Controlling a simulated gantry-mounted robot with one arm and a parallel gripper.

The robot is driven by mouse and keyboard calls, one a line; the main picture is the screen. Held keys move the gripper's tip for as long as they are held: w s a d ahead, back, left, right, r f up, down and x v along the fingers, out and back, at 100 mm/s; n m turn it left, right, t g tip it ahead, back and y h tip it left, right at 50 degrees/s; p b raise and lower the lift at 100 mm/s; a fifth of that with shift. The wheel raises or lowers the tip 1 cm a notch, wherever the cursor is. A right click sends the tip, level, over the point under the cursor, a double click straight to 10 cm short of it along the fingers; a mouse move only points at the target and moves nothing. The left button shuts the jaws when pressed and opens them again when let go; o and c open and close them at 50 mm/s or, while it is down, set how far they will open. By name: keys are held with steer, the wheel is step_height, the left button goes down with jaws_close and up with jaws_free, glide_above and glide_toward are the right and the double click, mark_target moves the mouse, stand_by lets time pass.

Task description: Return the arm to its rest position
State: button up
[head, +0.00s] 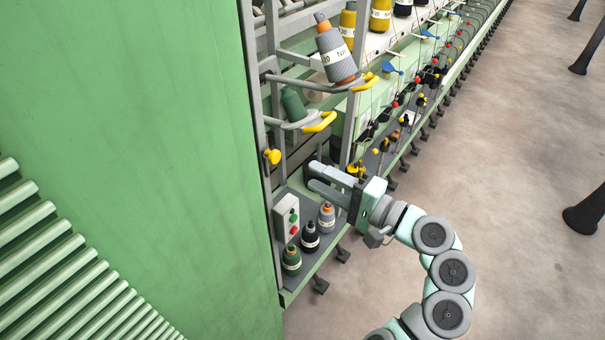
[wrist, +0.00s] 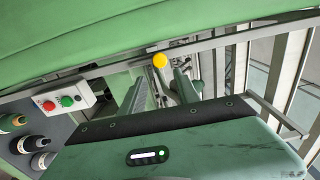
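My gripper (head: 314,177) is in front of the spinning frame, above its lower shelf. Its two fingers point left toward the frame's uprights and are spread apart, with nothing visible between them. My arm reaches in from the lower right, bent at several grey joints. In the wrist view, the gripper (wrist: 165,88) shows two separated fingers with an empty gap. A yellow knob (head: 272,156) is beyond the fingertips; it also shows in the wrist view (wrist: 160,60).
A control box (head: 287,218) with red and green buttons stands beside green, black and grey bobbins (head: 310,238) on the lower shelf. Yellow-handled holders (head: 320,122) carry a tilted grey bobbin (head: 335,55) and a green one (head: 293,104). Open floor (head: 500,180) lies to the right.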

steer(key=shift+s+d, duration=0.45)
